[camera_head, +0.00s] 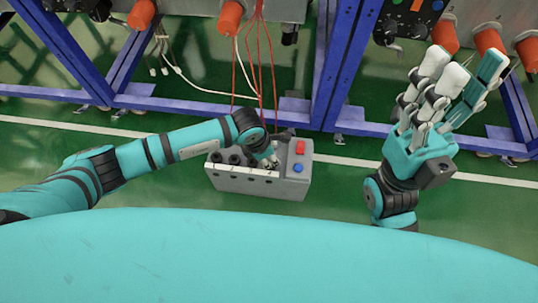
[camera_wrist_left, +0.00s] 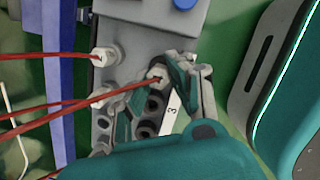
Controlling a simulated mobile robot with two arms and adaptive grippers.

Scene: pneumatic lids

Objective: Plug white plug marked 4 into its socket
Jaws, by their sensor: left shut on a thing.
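The grey socket box (camera_head: 258,187) stands on the floor with a row of dark sockets along its top and small number labels on its front edge. My left gripper (camera_head: 270,160) reaches over its right-middle part. In the left wrist view its fingers are shut on a white plug (camera_wrist_left: 158,74) with a red cable, close to the box top near the label 3 (camera_wrist_left: 172,111). I cannot read a mark on this plug or tell whether it is seated. Two more white plugs with red cables, an upper one (camera_wrist_left: 104,57) and a lower one (camera_wrist_left: 103,95), show beside it. My right gripper (camera_head: 432,105) is a hand with fingers extended, empty, away from the box.
A red button (camera_head: 300,147) and a blue button (camera_head: 298,168) sit on the box's right side. Red cables (camera_head: 262,70) hang down to the box. White cables with loose ends (camera_head: 160,71) hang at the left. A blue frame (camera_head: 210,104) stands behind the box.

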